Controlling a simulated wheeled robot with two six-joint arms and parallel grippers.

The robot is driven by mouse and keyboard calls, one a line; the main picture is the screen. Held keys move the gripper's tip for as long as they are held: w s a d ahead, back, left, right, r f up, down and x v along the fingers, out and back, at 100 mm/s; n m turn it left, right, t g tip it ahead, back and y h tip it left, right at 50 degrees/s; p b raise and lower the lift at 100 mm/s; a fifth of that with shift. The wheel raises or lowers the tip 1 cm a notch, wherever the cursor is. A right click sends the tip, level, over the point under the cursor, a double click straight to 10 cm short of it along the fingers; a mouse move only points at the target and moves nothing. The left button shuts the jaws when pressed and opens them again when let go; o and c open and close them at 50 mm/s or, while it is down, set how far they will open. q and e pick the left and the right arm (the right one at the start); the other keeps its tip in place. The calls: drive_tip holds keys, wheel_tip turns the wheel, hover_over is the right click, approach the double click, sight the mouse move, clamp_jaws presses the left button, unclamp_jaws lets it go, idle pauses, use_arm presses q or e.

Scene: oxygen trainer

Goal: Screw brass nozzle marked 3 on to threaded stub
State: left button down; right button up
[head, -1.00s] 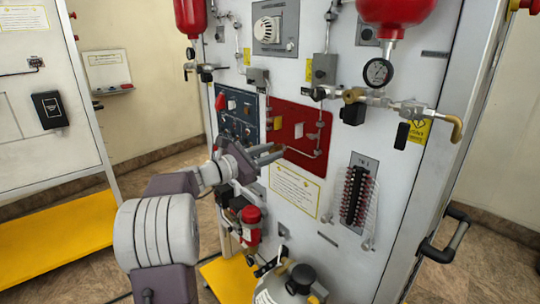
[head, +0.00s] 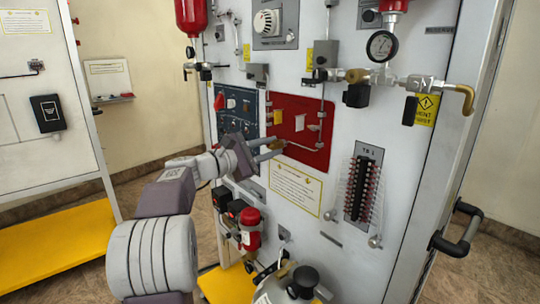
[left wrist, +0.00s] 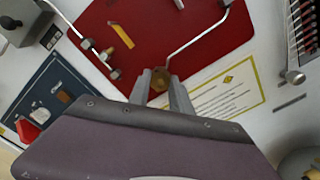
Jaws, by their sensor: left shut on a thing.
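My left gripper (head: 281,148) is at the lower left of the red panel (head: 318,104) on the white upright board. Its fingers are shut on a small brass nozzle (left wrist: 158,80), seen between the fingertips in the left wrist view. A thin pipe (left wrist: 195,40) on the red panel bends down and ends right at the fingertips. The threaded stub is not clearly visible there, and I cannot tell whether the nozzle touches the pipe end. No number is readable on the nozzle. My right gripper is not in view.
A yellow-bordered label (head: 295,188) sits just below the fingers. A blue switch panel (head: 236,108) is at left, and a terminal strip (head: 362,185) at lower right. A gauge (head: 381,45) and brass piping stand out from the board above. A red-topped canister (head: 249,230) is below.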

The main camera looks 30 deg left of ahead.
use_arm(q)
drive_tip(key=shift+f+m+b, duration=0.3)
drive_tip(key=shift+m+b, duration=0.05)
drive_tip(key=shift+m, duration=0.15)
drive_tip(key=shift+r, duration=0.1)
drive_tip(key=shift+r+m, duration=0.15)
drive_tip(key=shift+m, duration=0.15)
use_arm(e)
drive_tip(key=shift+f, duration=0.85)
use_arm(q)
drive_tip(key=m+b, duration=0.1)
drive_tip(key=b, duration=0.1)
drive_tip(key=shift+f+m+b, duration=0.3)
drive_tip(key=shift+f+m, duration=0.05)
drive_tip(key=shift+m, duration=0.05)
drive_tip(key=shift+r+m+b, duration=0.1)
drive_tip(key=shift+m+b, duration=0.25)
drive_tip(key=shift+m, duration=0.15)
drive_tip(key=shift+r, duration=0.1)
drive_tip(key=shift+r+m, duration=0.1)
drive_tip(key=shift+m, duration=0.2)
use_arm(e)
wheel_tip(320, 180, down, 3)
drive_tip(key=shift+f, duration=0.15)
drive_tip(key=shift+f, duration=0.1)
